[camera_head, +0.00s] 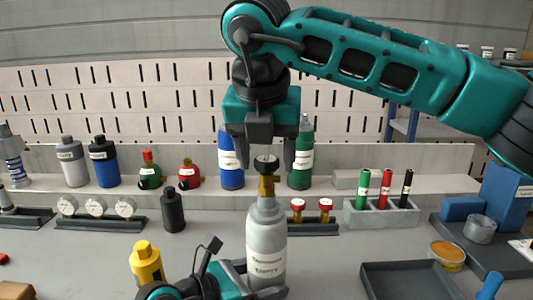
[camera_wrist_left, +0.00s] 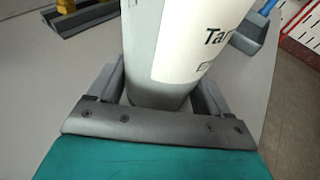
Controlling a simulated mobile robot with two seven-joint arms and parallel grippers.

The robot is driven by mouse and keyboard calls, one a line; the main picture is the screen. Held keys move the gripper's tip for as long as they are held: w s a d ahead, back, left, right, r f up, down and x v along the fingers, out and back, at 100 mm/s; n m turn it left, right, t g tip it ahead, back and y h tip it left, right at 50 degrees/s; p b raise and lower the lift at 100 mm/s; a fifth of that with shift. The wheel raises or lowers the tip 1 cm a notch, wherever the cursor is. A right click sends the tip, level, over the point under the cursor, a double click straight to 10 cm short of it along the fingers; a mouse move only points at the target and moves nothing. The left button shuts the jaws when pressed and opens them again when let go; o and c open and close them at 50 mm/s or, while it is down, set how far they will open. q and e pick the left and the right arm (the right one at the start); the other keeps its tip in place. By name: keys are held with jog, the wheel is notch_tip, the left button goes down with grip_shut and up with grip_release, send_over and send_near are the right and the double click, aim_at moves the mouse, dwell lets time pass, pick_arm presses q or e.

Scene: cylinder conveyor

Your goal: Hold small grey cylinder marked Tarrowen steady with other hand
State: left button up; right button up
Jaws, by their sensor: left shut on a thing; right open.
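The small grey cylinder marked Tarrowen (camera_head: 266,238) stands upright on the bench in the head view, with a label that also reads "Empty". It has a brass valve with a black knob (camera_head: 266,164) on top. My left gripper (camera_head: 264,291) is shut around its lower body. In the left wrist view the cylinder (camera_wrist_left: 145,60) sits between the fingers, its label partly cut off. My right gripper (camera_head: 265,150) is open, pointing down over the valve knob, with its fingers on either side. Whether a finger touches the knob cannot be told.
A yellow bottle (camera_head: 146,262) stands left of the cylinder, a black bottle (camera_head: 173,210) behind it. A dark tray (camera_head: 408,281) lies to the right. Gauges (camera_head: 96,206), a holder with coloured tubes (camera_head: 382,215) and several cylinders line the back.

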aim_at(267, 179)
jog(key=shift+m+h, duration=0.3)
jog(key=shift+m, duration=0.4)
jog(key=shift+f, duration=0.15)
jog(key=shift+f, duration=1.15)
grip_shut()
jog(key=n+y, duration=0.2)
jog(key=n, duration=0.2)
jog(key=shift+n, duration=0.3)
jog(key=shift+n+y, duration=0.3)
jog(key=shift+n, duration=0.5)
